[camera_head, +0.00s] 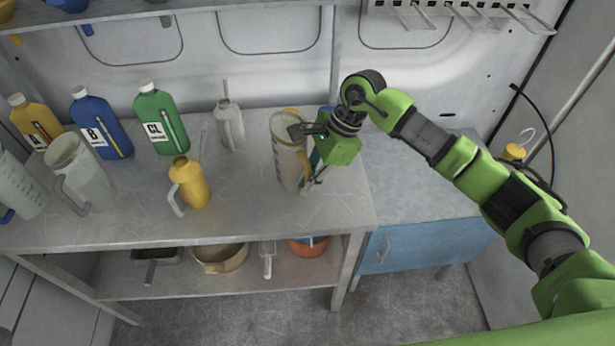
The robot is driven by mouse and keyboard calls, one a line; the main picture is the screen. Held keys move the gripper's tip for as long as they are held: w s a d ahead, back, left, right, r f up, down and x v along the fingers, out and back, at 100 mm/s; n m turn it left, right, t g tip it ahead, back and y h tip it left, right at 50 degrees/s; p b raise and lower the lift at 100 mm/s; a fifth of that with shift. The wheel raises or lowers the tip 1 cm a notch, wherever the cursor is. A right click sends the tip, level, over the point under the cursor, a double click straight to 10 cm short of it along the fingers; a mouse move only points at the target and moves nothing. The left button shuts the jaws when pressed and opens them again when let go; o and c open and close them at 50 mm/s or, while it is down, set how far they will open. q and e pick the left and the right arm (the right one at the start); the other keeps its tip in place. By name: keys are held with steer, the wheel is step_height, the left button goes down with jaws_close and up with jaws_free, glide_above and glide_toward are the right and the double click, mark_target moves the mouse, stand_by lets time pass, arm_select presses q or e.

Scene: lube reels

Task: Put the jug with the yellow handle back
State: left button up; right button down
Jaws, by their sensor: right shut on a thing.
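The jug with the yellow handle (284,151) is a tall translucent jug with a yellowish rim, near the right end of the grey workbench (245,215). It looks upright. My right gripper (302,158) comes in from the right and is shut on its right side. The gripper hides most of the handle, and I cannot tell if the jug's base touches the bench. A blue-green item (319,150) shows partly behind the gripper. My left gripper is not in view.
A yellow can (190,184) and a grey can (231,124) stand left of the jug. Clear jugs (85,178) and several labelled bottles (160,118) stand farther left. A lower shelf holds bowls (222,259). A blue cabinet (420,245) adjoins at right.

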steer(key=shift+f, duration=0.1)
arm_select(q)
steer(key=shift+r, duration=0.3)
arm_select(e)
steer(key=shift+f, duration=0.2)
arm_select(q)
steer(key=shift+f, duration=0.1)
arm_select(e)
steer(key=c, duration=2.5)
jaws_free()
steer(key=shift+f, duration=0.2)
steer(key=o, duration=0.4)
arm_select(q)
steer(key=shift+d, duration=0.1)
arm_select(e)
steer(key=shift+r, duration=0.1)
